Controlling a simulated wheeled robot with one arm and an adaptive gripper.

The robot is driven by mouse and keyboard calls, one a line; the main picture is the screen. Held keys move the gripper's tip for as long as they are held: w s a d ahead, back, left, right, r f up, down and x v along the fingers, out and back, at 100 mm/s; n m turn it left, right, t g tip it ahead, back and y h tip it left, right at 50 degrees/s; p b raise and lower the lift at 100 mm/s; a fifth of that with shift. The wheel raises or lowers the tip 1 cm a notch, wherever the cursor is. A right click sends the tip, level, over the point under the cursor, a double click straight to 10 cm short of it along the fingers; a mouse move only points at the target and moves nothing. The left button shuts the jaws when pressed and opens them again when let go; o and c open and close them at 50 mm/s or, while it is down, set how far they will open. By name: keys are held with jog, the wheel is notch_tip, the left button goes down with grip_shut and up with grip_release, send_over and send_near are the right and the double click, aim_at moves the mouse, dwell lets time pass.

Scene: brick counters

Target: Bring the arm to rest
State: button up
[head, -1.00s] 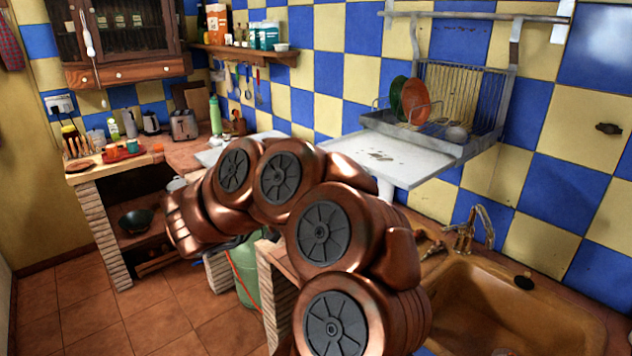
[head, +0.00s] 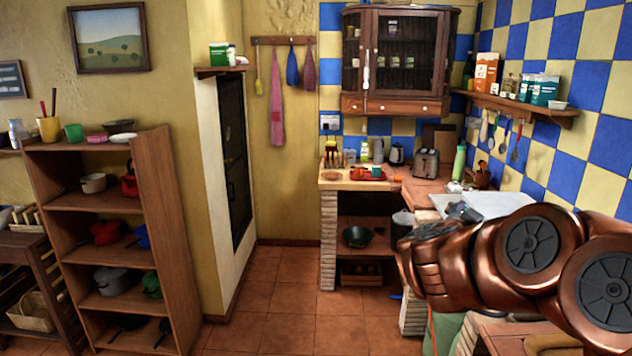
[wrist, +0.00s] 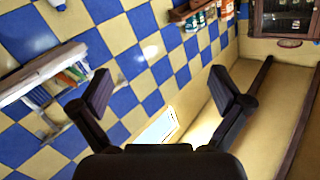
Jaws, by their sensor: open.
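My gripper shows in the wrist view (wrist: 165,100) with its two dark fingers spread wide apart and nothing between them. Beyond the fingers in that view are the blue and cream tiled wall and a plain yellow surface, tilted in the picture. In the head view my copper-coloured arm reaches in from the right edge, above the counter on the right. The end of the arm (head: 425,240) is in front of the white board on that counter, and the fingers cannot be made out clearly there.
A wooden shelf unit (head: 160,240) with pots stands at left. A wall shelf (head: 520,104) is at right. The tiled floor (head: 265,300) in the middle is clear.

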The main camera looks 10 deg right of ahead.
jog(key=w+a+r+n+t+y, duration=0.1)
jog(key=w+a+n+t+y, duration=0.5)
jog(key=a, duration=0.5)
jog(key=s+a+f+n+g+y, duration=0.1)
jog(key=a+f+n+y, duration=0.15)
jog(key=a, duration=0.45)
jog(key=s+a+f+n+y, duration=0.1)
jog(key=a+f+n+y, duration=0.1)
jog(key=a+y, duration=0.35)
jog(key=s+a+f+n+g+y, duration=0.1)
jog(key=a+f+n+y, duration=0.1)
jog(key=a, duration=0.6)
jog(key=s+a+f+n+g+y, duration=0.1)
jog(key=s+a+f+n+g, duration=0.15)
jog(key=s+f, duration=0.35)
jog(key=s+a+f+n+g+y, duration=0.1)
jog(key=s+a+f+g, duration=0.3)
jog(key=s, duration=0.5)
jog(key=s+d+f+g+h, duration=0.1)
jog(key=s+d+f+g, duration=0.1)
jog(key=s, duration=0.8)
jog(key=s+d+f+g+h, duration=0.2)
jog(key=s+d+g, duration=0.3)
jog(key=s, duration=0.4)
jog(key=shift+s, duration=0.35)
